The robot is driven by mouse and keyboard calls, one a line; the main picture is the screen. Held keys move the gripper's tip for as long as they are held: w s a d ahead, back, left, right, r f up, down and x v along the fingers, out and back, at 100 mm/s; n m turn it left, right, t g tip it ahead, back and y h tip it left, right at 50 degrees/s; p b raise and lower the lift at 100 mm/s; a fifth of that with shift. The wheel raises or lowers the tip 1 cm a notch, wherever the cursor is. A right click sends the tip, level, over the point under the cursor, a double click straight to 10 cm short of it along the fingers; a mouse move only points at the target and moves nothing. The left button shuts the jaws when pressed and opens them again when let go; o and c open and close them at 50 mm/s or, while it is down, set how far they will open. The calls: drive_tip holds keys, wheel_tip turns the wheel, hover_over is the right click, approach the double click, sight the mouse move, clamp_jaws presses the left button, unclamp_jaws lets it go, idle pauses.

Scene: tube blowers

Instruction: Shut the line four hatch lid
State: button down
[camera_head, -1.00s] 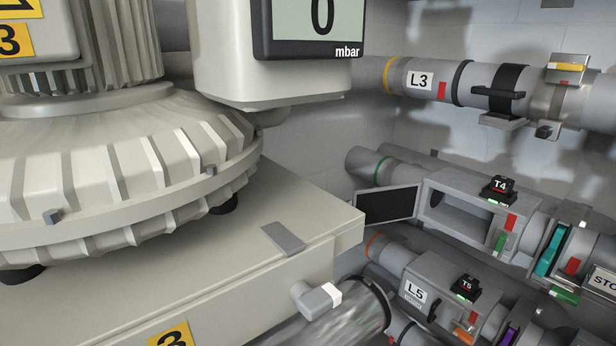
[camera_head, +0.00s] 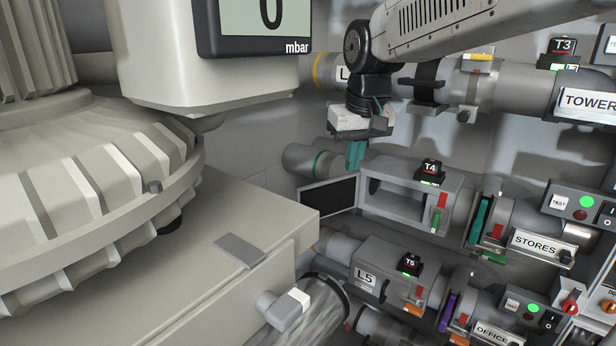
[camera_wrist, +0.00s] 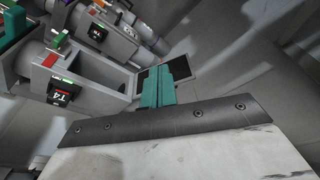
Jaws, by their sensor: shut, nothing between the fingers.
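The line four hatch lid (camera_head: 328,196) is a dark panel with a light frame. It stands swung open at the left end of the grey line four hatch box (camera_head: 447,198), whose front opening is uncovered; a black T4 unit (camera_head: 430,170) sits on top. My gripper (camera_head: 355,157) has teal fingers, shut and empty, pointing down above and behind the lid near the box's left end. In the wrist view, the fingers (camera_wrist: 164,80) overlap the view of the lid (camera_wrist: 182,69) and hide part of it. I cannot tell whether they touch it.
A large pale blower (camera_head: 90,180) on a pale base (camera_head: 240,210) fills the left. The line five box (camera_head: 385,270) with its T5 unit lies below. The line three pipe (camera_head: 510,85) runs above, behind my arm. Open space lies between the base and the lid.

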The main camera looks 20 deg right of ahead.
hover_over(325, 196)
drive_tip(key=s+a, duration=0.2)
drive_tip(key=s, duration=0.4)
drive_tip(key=f, duration=0.1)
drive_tip(key=w+f+t, duration=0.1)
drive_tip(key=w+f, duration=0.3)
drive_tip(key=w, duration=0.8)
wheel_tip(325, 196, down, 9)
drive_tip(key=shift+s+a, duration=0.25)
drive_tip(key=shift+a, duration=0.05)
drive_tip(key=shift+s+a+n, duration=0.1)
drive_tip(key=shift+n, duration=0.2)
